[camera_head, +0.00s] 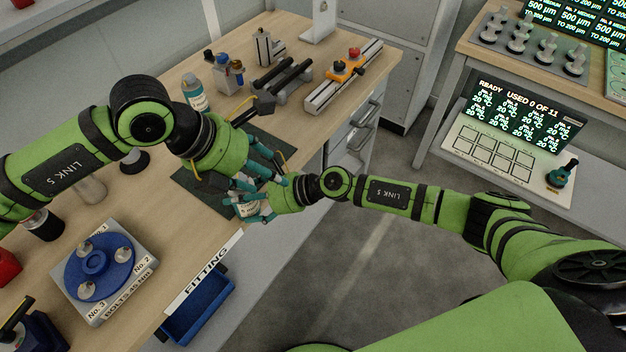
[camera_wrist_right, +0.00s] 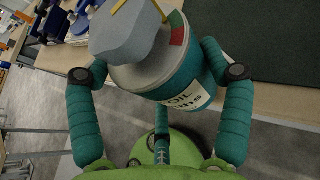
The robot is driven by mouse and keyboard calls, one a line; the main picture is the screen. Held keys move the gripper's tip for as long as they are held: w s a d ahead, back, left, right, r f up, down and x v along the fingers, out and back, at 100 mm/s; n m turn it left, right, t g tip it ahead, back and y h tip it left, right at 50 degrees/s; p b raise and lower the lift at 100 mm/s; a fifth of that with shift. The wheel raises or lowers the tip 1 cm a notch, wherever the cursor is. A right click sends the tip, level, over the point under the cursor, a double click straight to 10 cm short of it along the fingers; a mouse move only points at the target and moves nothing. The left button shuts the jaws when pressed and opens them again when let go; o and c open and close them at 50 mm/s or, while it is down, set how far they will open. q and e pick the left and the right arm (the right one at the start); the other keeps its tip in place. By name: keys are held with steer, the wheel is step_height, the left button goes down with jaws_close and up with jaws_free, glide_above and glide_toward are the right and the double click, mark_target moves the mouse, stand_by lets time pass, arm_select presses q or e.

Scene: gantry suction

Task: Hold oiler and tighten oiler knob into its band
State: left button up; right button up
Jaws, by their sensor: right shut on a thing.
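The oiler is a teal cylinder with a white label and a grey top. In the right wrist view the oiler (camera_wrist_right: 190,85) sits tilted between the fingers of my right gripper (camera_wrist_right: 160,85). A grey faceted knob (camera_wrist_right: 122,32) is on top, with a thin yellow pointer beside it. A red and green band (camera_wrist_right: 177,36) shows on the rim near the pointer. In the head view my right gripper (camera_head: 259,201) is shut on the oiler (camera_head: 250,209), which is mostly hidden by fingers. My left gripper (camera_head: 258,172) is just above it; its fingers overlap, so its opening is unclear.
A dark mat (camera_head: 190,178) lies under the grippers on the wooden bench. A labelled bottle (camera_head: 195,95) and several fixtures stand farther back. A blue round fixture (camera_head: 72,277) and a blue bin (camera_head: 195,312) are in front. Floor is clear on the right.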

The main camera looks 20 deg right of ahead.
arm_select(q)
steer(key=s+d+r+g+h, duration=0.2)
steer(key=s+d+r+h, duration=0.1)
steer(key=s+d+h, duration=0.1)
steer(key=shift+s+d+r, duration=0.15)
steer(key=shift+s+d, duration=0.6)
steer(key=shift+d, duration=0.45)
steer(key=shift+c, duration=1.4)
steer(key=w+a+f+m+t+y, duration=0.1)
steer(key=w+a+t+y, duration=0.15)
steer(key=w+a, duration=0.4)
steer(key=w+a+f+m+t+y, duration=0.1)
steer(key=w+a+y, duration=0.3)
steer(key=a, duration=0.5)
steer(key=x, duration=1)
steer(key=shift+w+a, duration=0.1)
steer(key=shift+w+d+f, duration=0.15)
steer(key=shift+d+f, duration=0.1)
steer(key=shift+f, duration=0.4)
